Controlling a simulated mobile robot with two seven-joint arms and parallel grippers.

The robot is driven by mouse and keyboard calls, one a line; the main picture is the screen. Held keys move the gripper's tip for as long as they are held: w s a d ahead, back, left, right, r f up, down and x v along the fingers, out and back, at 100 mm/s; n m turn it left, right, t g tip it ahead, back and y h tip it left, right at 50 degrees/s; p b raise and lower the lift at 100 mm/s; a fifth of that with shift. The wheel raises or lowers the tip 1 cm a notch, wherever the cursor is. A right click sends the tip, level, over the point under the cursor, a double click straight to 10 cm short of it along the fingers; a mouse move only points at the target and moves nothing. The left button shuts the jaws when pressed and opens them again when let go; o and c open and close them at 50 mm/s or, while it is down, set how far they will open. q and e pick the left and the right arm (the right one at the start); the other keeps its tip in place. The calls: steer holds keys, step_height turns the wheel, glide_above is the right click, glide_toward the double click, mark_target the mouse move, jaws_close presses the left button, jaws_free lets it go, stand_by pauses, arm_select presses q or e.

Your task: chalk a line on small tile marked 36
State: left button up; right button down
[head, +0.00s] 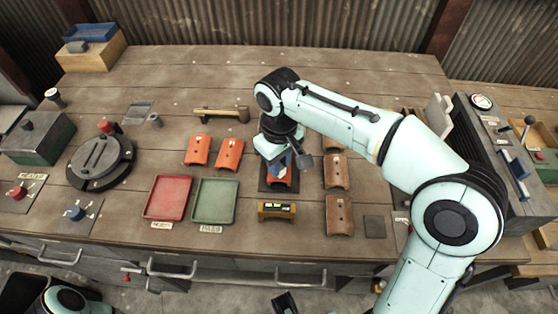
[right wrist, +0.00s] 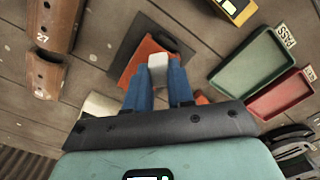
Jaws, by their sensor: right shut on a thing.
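An orange curved tile (head: 281,181) lies on a dark square mat (head: 266,184) in the middle of the bench. It also shows in the right wrist view (right wrist: 139,62); no number can be read on it. My right gripper (head: 287,163) is over this tile, its blue fingers pointing down. In the right wrist view, the fingers (right wrist: 160,88) are shut on a short white chalk (right wrist: 158,66), whose end overlaps the tile; I cannot tell whether it touches. The gripper partly hides the tile in the head view. My left gripper is not in view.
Two orange tiles (head: 198,150) lie left of the mat, brown tiles (head: 338,171) right of it. A red tray (head: 168,197), a green tray (head: 214,200) labelled PASS and a yellow level (head: 276,211) lie nearer the front. A round turntable (head: 100,161) stands left.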

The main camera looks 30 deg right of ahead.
steer(key=shift+f+b, duration=0.4)
steer(key=shift+f, duration=0.25)
stand_by(0.7)
steer(key=shift+w+d, duration=0.1)
steer(key=shift+w+d+p, duration=0.35)
steer(key=shift+w+p, duration=0.25)
steer(key=shift+p, duration=0.05)
steer(key=shift+s+a, duration=0.1)
steer(key=shift+s, duration=0.05)
steer(key=shift+s+a+b, duration=0.3)
steer(key=shift+s+a, duration=0.1)
steer(key=shift+s, duration=0.2)
steer(key=shift+w+d, duration=0.1)
steer(key=shift+w, duration=0.05)
steer(key=shift+w+d+p, duration=0.1)
steer(key=shift+p, duration=0.2)
steer(key=shift+w+d+f+p, duration=0.1)
steer(key=shift+w+d+p, duration=0.2)
steer(key=shift+w, duration=0.15)
